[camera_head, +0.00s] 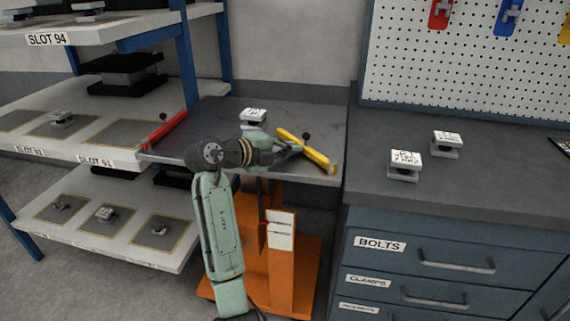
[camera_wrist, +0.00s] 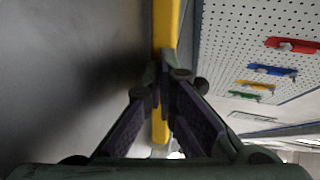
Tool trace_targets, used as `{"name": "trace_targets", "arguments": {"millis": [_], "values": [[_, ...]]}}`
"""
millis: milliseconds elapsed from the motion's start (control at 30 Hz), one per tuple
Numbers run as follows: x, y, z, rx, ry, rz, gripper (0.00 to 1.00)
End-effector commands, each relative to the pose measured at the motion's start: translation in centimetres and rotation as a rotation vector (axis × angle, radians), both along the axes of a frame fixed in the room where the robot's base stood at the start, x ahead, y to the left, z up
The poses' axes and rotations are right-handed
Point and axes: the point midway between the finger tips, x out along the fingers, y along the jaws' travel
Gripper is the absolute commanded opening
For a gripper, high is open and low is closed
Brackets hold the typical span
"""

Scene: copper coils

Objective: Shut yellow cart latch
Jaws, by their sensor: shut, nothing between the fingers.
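The yellow latch (camera_head: 318,157) is a bar on the right side of the cart's grey top (camera_head: 205,115). Its near end is by the front right corner, and it slants inward to the far left, at an angle to the cart's right edge. A dark ball knob (camera_head: 306,136) shows beside it. My gripper (camera_head: 297,148) is at the bar's middle, coming from the left. In the wrist view, my gripper (camera_wrist: 162,78) has its fingertips together, and the yellow latch (camera_wrist: 166,28) runs upright behind them. I cannot tell whether they touch it.
A red latch bar (camera_head: 164,131) lies along the cart top's left edge. A white-labelled coil (camera_head: 253,116) stands on the cart behind my wrist. A shelf rack (camera_head: 130,105) is on the left. A workbench (camera_head: 470,190) with two labelled pieces stands close on the right.

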Motion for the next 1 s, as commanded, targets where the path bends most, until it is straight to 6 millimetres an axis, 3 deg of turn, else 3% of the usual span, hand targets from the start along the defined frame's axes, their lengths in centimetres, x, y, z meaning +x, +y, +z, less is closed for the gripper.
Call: {"name": "trace_targets", "arguments": {"millis": [167, 300, 500, 1000], "values": [[1.6, -1.4, -0.5, 0.001, 0.0, -0.015, 0.0], [2.6, -2.8, -0.4, 0.001, 0.001, -0.148, 0.0], [3.6, -4.7, -0.4, 0.001, 0.0, -0.138, 0.0], [4.5, -8.2, -0.1, 0.001, -0.001, -0.137, 0.0]]}}
